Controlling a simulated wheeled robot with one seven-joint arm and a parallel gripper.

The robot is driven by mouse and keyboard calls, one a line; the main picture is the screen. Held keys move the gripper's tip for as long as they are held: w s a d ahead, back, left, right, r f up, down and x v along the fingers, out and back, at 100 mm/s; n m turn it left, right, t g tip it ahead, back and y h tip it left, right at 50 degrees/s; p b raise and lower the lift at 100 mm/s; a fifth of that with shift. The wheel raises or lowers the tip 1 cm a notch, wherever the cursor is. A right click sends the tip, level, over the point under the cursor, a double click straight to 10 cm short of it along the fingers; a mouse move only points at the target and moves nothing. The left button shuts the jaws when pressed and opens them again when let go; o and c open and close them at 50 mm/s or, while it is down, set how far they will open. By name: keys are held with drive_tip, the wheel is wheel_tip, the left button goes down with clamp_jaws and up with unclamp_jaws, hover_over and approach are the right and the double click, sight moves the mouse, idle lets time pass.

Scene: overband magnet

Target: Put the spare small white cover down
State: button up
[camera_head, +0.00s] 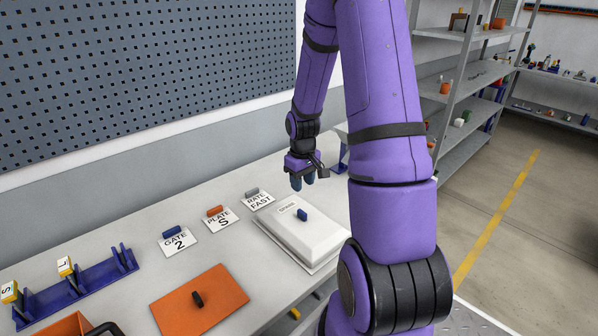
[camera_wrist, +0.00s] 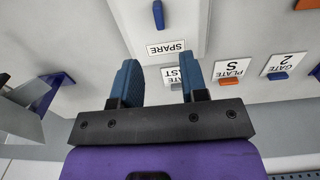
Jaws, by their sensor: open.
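The spare small white cover (camera_head: 308,229) lies flat on the bench, with a blue knob on top and a SPARE label. It also shows in the wrist view (camera_wrist: 183,18), beyond my fingertips. My gripper (camera_head: 303,182) is above the bench, just behind the cover's far edge and apart from it. In the wrist view my gripper's blue fingers (camera_wrist: 158,82) are spread with nothing held between them. The RATE FAST card is partly hidden behind one finger in that view.
Cards RATE FAST (camera_head: 258,199), PLATE S (camera_head: 218,219) and GATE 2 (camera_head: 177,240) lie left of the cover. An orange plate (camera_head: 220,292) with a dark handle and a blue rack (camera_head: 85,280) are further left. A pegboard wall (camera_head: 130,75) stands behind.

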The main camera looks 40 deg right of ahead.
drive_tip(key=s+a+r+t+h, duration=0.1)
drive_tip(key=s+a+r, duration=0.1)
drive_tip(key=a+r, duration=0.6)
drive_tip(key=s+a+r+t, duration=0.2)
drive_tip(key=a+r, duration=0.3)
drive_tip(key=r, duration=0.8)
drive_tip(key=s+a+r+t, duration=0.1)
drive_tip(key=s+a+r, duration=0.3)
drive_tip(key=s, duration=0.3)
drive_tip(key=s+a+r+t+y, duration=0.1)
drive_tip(key=s+a+r, duration=0.4)
drive_tip(key=s, duration=0.2)
drive_tip(key=shift+s+a+r+n, duration=0.2)
drive_tip(key=shift+r+n, duration=0.1)
drive_tip(key=shift+r, duration=0.1)
